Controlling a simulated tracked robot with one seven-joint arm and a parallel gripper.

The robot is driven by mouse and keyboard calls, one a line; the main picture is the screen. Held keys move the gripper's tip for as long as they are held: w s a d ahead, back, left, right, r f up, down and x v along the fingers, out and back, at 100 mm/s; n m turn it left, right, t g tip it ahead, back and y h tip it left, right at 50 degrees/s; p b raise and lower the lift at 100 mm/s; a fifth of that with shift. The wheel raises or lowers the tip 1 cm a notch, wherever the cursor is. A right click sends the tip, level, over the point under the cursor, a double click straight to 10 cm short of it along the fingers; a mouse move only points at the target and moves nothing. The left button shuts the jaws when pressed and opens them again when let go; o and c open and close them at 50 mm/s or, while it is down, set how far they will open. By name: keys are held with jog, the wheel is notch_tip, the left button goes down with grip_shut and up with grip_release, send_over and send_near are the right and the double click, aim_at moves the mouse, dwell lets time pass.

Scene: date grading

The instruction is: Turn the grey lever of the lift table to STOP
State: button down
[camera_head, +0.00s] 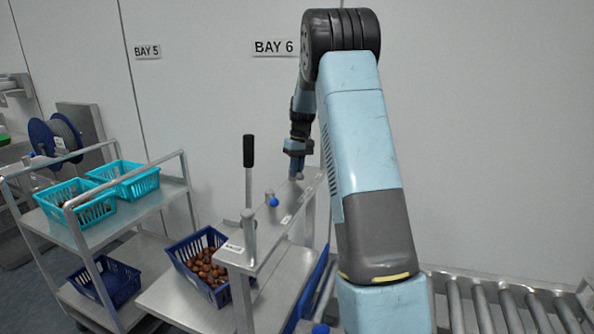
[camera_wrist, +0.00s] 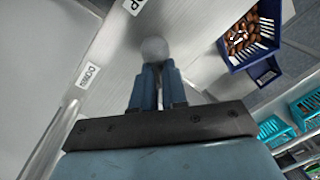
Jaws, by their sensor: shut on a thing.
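The lift table's grey lever (camera_wrist: 154,48) shows its round knob in the wrist view. My gripper (camera_wrist: 157,80) is shut on this knob, with a blue finger on each side. One label by the lever reads DOWN (camera_wrist: 87,76). Another label (camera_wrist: 134,5) is cut by the top edge, and only a P is clear. In the head view my gripper (camera_head: 295,165) is over the far end of the lift table's top rail (camera_head: 262,245). The fingers largely hide the lever there. I cannot tell which mark the lever points to.
A tall black-handled lever (camera_head: 249,151) and a blue knob (camera_head: 273,202) stand on the same rail. A dark blue crate of dates (camera_head: 182,258) sits below. A trolley (camera_head: 95,232) with turquoise baskets (camera_head: 75,208) stands left; a roller conveyor (camera_head: 483,305) is at right.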

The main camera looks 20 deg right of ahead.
jog(key=shift+s, duration=0.1)
jog(key=shift+a+f+m, duration=0.1)
jog(key=shift+a+m, duration=0.1)
jog(key=shift+m, duration=1.1)
jog(key=shift+s, duration=0.1)
jog(key=c, duration=1.2)
grip_release()
jog(key=shift+o, duration=0.2)
jog(key=shift+a, duration=0.1)
jog(key=shift+r, duration=0.2)
notch_tip(320, 180, up, 13)
jog(key=d, duration=0.1)
jog(key=shift+d+r, duration=0.2)
jog(key=shift+d, duration=0.1)
